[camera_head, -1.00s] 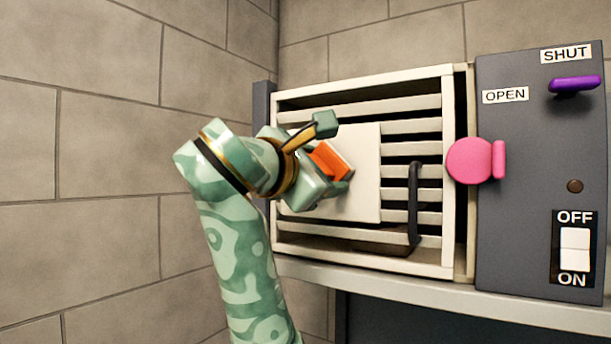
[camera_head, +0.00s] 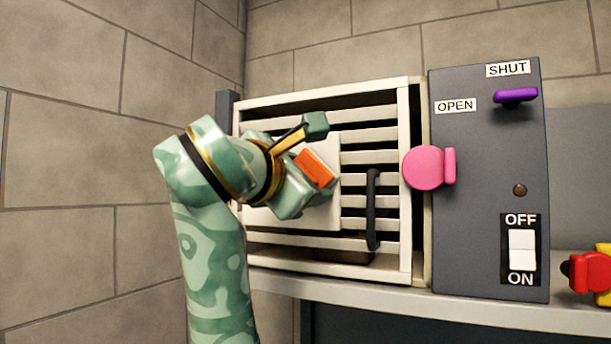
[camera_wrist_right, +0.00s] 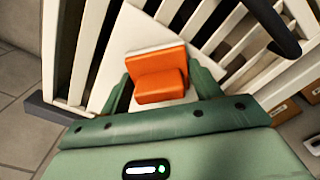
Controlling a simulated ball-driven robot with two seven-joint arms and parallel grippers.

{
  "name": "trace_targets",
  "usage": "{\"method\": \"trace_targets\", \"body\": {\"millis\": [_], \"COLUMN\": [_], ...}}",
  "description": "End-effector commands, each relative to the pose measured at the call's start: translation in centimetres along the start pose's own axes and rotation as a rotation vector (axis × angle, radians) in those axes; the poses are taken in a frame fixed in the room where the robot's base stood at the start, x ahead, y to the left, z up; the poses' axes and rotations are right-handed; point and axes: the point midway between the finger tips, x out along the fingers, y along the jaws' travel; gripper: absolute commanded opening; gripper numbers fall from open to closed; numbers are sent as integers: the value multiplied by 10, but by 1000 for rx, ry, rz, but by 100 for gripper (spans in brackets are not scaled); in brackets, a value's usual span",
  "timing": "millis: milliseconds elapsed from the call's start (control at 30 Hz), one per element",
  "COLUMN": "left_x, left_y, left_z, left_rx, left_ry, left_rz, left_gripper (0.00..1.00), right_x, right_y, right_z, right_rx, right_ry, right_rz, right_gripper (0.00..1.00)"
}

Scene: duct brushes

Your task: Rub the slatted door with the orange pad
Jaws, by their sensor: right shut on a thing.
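The orange pad (camera_head: 315,168) is held between the fingers of my right gripper (camera_head: 317,158). In the right wrist view the pad (camera_wrist_right: 160,77) is an orange block with a pale edge on its far side, between the two green fingers (camera_wrist_right: 160,90). The slatted door (camera_head: 404,215) is cream, with horizontal slats, a pale square plate (camera_head: 328,148) and a black handle (camera_head: 372,210). The pad is in front of the plate, near its right part; I cannot tell whether they touch. My right gripper and arm hide the door's left part. My left gripper is not in view.
A pink knob (camera_head: 424,168) sits at the door's right edge. A dark panel (camera_head: 470,230) beside it has a purple lever (camera_head: 515,96) and a white switch (camera_head: 522,250). A red object (camera_head: 590,272) lies at the far right. A stone wall (camera_head: 70,150) stands left.

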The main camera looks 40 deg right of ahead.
Motion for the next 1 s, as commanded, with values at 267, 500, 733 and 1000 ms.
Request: {"method": "trace_targets", "body": {"millis": [267, 500, 733, 1000], "left_x": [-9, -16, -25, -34], "left_y": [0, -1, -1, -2], "left_z": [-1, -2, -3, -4], "left_rx": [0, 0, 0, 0], "left_ry": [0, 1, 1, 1], "left_rz": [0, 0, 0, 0], "left_gripper": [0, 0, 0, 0], "right_x": [-1, 0, 1, 1], "right_y": [17, 28, 40, 52], "right_z": [-16, -26, -39, -49], "right_rx": [-2, -3, -2, -3], "right_ry": [1, 2, 1, 2], "right_rz": [1, 1, 0, 0], "right_gripper": [45, 45, 45, 45]}}
